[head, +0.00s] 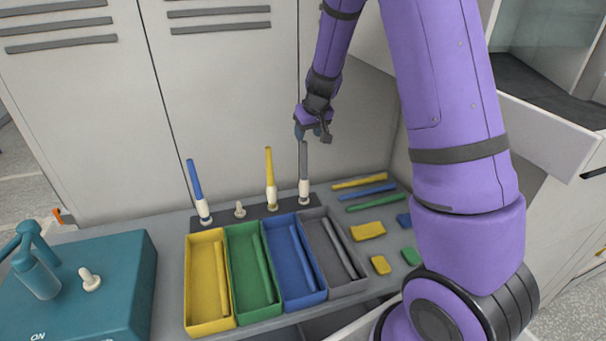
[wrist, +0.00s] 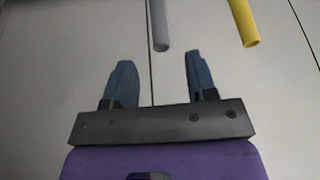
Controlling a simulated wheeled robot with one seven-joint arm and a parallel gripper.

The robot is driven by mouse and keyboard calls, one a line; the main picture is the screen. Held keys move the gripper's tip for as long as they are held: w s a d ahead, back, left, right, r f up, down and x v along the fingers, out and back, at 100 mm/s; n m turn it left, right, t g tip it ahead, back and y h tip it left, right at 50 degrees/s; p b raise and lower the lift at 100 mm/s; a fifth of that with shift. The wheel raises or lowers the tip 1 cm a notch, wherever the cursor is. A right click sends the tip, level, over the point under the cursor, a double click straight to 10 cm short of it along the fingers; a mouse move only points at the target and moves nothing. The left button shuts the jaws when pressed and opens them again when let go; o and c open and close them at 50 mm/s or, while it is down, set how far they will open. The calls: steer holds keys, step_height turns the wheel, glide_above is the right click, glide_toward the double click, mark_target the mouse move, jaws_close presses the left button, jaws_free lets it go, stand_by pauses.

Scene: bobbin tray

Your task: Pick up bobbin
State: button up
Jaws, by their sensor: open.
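A grey bobbin (head: 303,165) stands upright on a white peg at the right of a dark rail (head: 224,219). A yellow bobbin (head: 270,175) and a blue bobbin (head: 195,185) stand on other pegs to its left; the blue one leans slightly. My gripper (head: 312,132) is open and empty, just above the top of the grey bobbin. In the wrist view my gripper's blue fingers (wrist: 160,76) are spread. The end of the grey bobbin (wrist: 160,28) shows beyond the fingertips, roughly between them, and the yellow bobbin (wrist: 242,22) is off to the right.
A bare peg (head: 240,209) stands between the blue and yellow bobbins. Yellow (head: 190,280), green, blue and grey bins holding rods sit in front of the rail. Loose rods (head: 372,189) and small blocks (head: 368,230) lie right. A teal machine (head: 125,290) is left; cabinet doors (head: 220,100) stand behind.

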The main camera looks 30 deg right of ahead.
mark_target(305, 142)
steer(key=shift+x, duration=3.75)
steer(key=shift+r, duration=0.1)
steer(key=shift+c, duration=0.5)
steer(key=shift+a, duration=0.1)
jaws_close()
